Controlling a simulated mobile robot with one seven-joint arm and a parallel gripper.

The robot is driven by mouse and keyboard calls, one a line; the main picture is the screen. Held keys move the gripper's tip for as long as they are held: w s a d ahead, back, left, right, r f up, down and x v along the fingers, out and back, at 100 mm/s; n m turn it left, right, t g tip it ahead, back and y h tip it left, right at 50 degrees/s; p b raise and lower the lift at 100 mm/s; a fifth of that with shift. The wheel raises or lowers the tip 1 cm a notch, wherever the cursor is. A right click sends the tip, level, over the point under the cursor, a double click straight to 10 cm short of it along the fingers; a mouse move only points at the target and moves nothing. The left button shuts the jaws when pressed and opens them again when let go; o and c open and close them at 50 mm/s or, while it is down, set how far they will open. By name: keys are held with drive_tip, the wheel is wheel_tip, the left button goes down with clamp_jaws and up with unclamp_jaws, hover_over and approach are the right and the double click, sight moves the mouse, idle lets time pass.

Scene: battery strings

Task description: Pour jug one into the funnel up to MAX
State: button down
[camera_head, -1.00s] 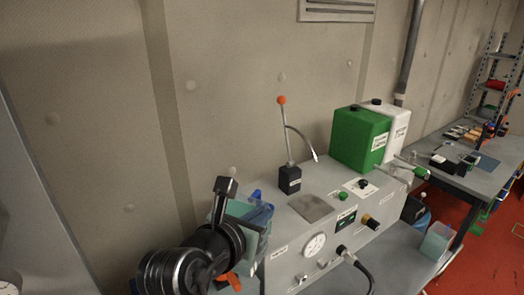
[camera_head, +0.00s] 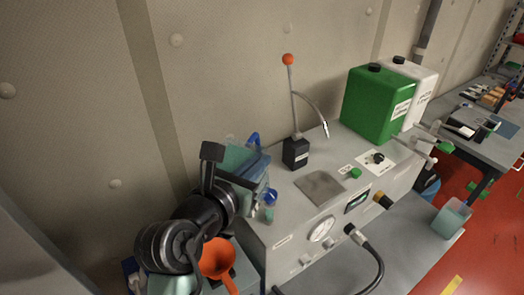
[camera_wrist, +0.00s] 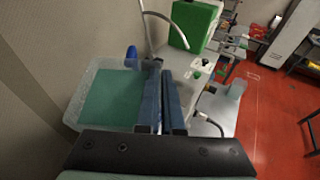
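A clear jug (camera_head: 243,160) with teal liquid, which I take to be jug one, is held up at the left end of the grey bench unit. It also shows in the wrist view (camera_wrist: 105,95), left of my fingers. My gripper (camera_wrist: 164,95) has its two blue fingers close together at the jug's side and appears shut on its handle; the grip itself is hidden. In the head view, my gripper (camera_head: 240,181) is beside the jug. An orange funnel (camera_head: 218,257) stands below and apart from the jug, partly behind my arm. No MAX mark is readable.
The grey unit (camera_head: 285,235) has a gauge, knobs and a black hose. An orange-tipped lever (camera_head: 292,105) and a green tank (camera_head: 377,105) stand on it. Another container with teal liquid (camera_head: 452,217) stands at right. The wall is close behind the jug.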

drive_tip(key=shift+s+a+f+t+h, duration=0.2)
drive_tip(key=shift+s+a+t+h, duration=0.05)
drive_tip(key=shift+s+t, duration=0.2)
drive_tip(key=shift+s+a+f+t+h, duration=0.2)
drive_tip(key=shift+s+a+t+h, duration=0.05)
drive_tip(key=shift+s+t, duration=0.2)
drive_tip(key=shift+a+f+t+b, duration=0.1)
drive_tip(key=shift+f+t+b, duration=0.2)
drive_tip(key=shift+b, duration=0.5)
drive_tip(key=shift+s+a+r+t+h+b, duration=0.15)
drive_tip(key=shift+s+r+t+h+b, duration=0.35)
drive_tip(key=shift+b, duration=1)
drive_tip(key=shift+r+t+b, duration=0.15)
drive_tip(key=shift+t+b, duration=0.45)
drive_tip(key=shift+a+h+b, duration=0.1)
drive_tip(key=shift+h+b, duration=0.2)
drive_tip(key=shift+b, duration=0.45)
idle(1.0)
drive_tip(key=shift+s+r+t+b, duration=0.2)
drive_tip(key=shift+r+t+b, duration=0.15)
drive_tip(key=shift+t+b, duration=0.4)
